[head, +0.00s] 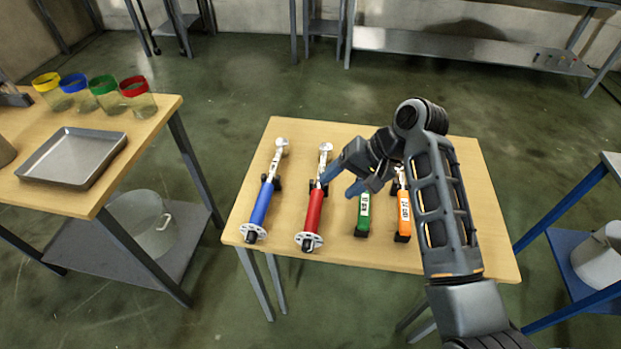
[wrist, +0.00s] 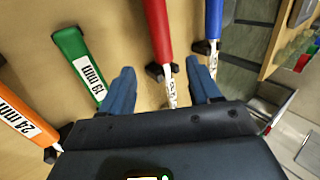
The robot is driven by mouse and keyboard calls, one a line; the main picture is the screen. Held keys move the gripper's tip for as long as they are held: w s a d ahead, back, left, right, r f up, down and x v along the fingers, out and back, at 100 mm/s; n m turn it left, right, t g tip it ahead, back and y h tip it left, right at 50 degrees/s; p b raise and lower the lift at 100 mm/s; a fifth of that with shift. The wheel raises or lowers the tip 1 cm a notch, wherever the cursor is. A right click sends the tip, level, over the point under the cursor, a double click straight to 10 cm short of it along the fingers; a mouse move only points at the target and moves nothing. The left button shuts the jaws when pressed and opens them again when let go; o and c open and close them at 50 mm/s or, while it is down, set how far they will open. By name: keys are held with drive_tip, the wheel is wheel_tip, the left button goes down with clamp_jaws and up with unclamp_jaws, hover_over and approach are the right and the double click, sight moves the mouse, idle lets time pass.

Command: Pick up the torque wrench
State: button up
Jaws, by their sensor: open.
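Two long tools with silver heads and round end discs look like torque wrenches: one with a red handle (head: 314,210) and one with a blue handle (head: 262,203). They lie side by side on the left half of the wooden table (head: 455,262). The frames do not show which one the task means. My gripper (head: 338,184) is open and empty, just right of the red one's neck. In the wrist view, the red tool's metal shaft (wrist: 170,88) shows between my spread fingers (wrist: 163,84). The blue handle (wrist: 214,20) is outside them. The remaining height cannot be told.
A green tool marked 19 mm (head: 363,213) and an orange tool marked 24 mm (head: 403,215) lie right of the red one, partly behind my arm. Small black holders (wrist: 155,70) support the tools. Another table at left holds a metal tray (head: 75,157) and several colour-rimmed beakers.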

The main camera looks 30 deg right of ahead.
sight(319, 197)
drive_tip(key=x, duration=0.7)
drive_tip(key=shift+w+a+f+p, duration=0.1)
drive_tip(key=shift+a+f+p, duration=0.05)
drive_tip(key=shift+a+p, duration=0.15)
clamp_jaws()
idle(0.6)
